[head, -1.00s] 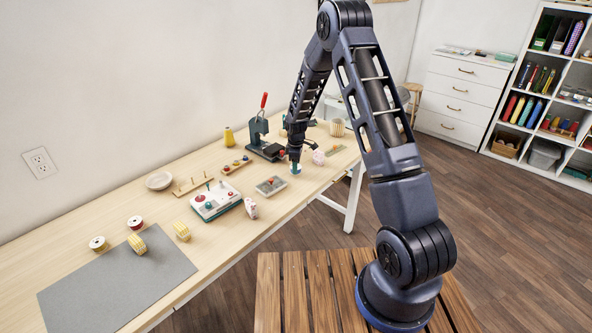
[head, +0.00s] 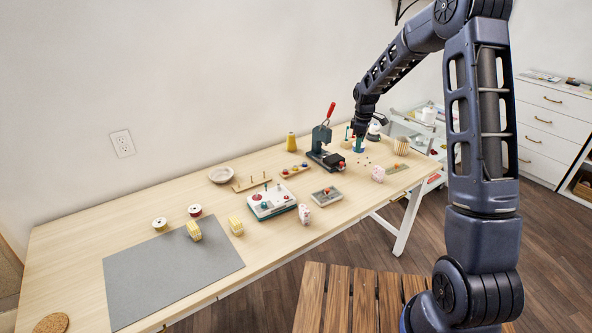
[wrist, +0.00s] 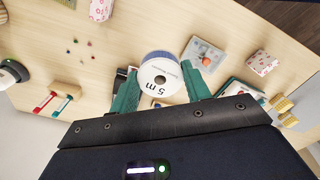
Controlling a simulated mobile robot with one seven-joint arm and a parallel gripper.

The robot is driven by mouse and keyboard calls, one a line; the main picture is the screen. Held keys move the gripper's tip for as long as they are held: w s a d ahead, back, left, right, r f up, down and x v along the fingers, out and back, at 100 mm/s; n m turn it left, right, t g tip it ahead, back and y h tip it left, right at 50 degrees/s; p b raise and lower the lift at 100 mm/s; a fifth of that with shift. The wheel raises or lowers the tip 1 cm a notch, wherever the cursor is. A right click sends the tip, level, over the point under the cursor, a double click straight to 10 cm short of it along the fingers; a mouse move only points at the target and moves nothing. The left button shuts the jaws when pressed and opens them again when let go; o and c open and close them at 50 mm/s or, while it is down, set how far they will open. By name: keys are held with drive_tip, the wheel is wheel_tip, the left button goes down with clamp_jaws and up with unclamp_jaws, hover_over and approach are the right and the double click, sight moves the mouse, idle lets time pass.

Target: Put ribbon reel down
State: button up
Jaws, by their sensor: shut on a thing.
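A ribbon reel (wrist: 160,78) with a white face marked "5 m" and a blue rim sits between the teal fingers of my gripper (wrist: 160,90) in the wrist view. My gripper is shut on it. In the head view the reel (head: 359,149) shows as a small blue-teal shape under my gripper (head: 359,140), toward the far right part of the pale wooden table (head: 80,235), just right of the press. I cannot tell whether the reel touches the tabletop.
A press (head: 322,152) with a red lever stands left of my gripper. Tiny beads (wrist: 76,42) lie scattered nearby. A wooden pot (head: 401,145) and pink floral block (head: 378,173) are to the right. A grey box (head: 326,196) is nearer the front. The grey mat (head: 165,285) has bare room.

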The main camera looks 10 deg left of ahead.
drive_tip(key=a, duration=1.4)
drive_tip(key=n, duration=0.1)
hover_over(228, 201)
wheel_tip(228, 201, down, 20)
drive_tip(key=shift+r, duration=0.15)
drive_tip(key=o, duration=0.9)
drive_tip(key=shift+o, duration=0.2)
wheel_tip(228, 201, up, 12)
